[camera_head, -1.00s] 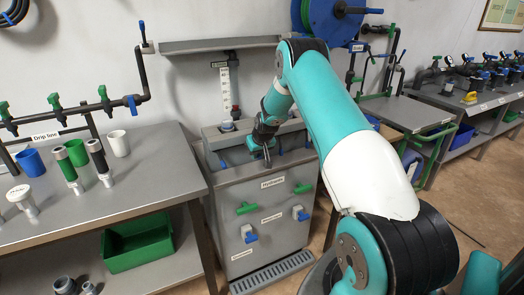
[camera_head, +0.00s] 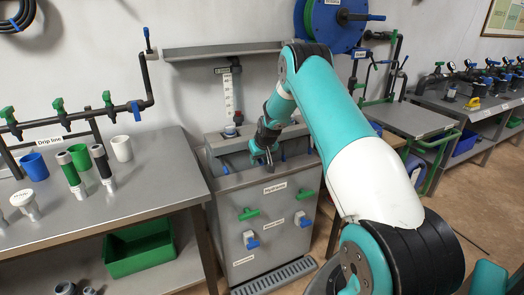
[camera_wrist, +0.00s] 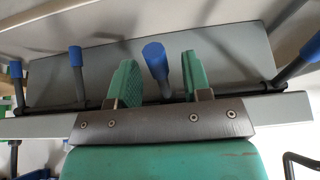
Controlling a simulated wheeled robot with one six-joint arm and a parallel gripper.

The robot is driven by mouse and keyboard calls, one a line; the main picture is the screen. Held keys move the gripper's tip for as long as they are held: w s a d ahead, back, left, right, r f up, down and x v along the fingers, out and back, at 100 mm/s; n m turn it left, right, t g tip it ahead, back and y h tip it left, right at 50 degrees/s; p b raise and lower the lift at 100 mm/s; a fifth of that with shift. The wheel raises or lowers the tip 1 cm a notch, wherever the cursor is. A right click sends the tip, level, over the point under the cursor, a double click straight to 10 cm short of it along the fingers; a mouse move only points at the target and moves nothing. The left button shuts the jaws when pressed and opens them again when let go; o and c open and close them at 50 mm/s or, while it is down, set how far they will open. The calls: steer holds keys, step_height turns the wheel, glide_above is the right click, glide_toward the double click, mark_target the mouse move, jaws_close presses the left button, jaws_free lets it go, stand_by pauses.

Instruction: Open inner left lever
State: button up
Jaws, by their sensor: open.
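A row of grey levers with blue grips stands along a bar in the wrist view. One lever (camera_wrist: 155,62) stands between my two green fingers, with a visible gap on either side. Another lever (camera_wrist: 76,58) stands to its left, one (camera_wrist: 16,70) is near the left edge, and one (camera_wrist: 311,49) is at the right edge. I cannot tell from the picture which is the inner left one. My gripper (camera_wrist: 158,82) is open and empty; in the head view it (camera_head: 265,157) hangs over the top of the grey cabinet (camera_head: 232,190), partly hiding the levers there.
The cabinet front carries green valve handles (camera_head: 249,214) and blue-tipped taps (camera_head: 251,240). A table with cups (camera_head: 121,148) and a drip line (camera_head: 60,120) stands on the left. A blue hose reel (camera_head: 335,22) hangs behind my arm. A shelf (camera_head: 215,52) is on the wall above.

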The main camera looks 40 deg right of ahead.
steer(key=b+v, duration=0.1)
steer(key=v, duration=1.6)
steer(key=shift+r, duration=0.1)
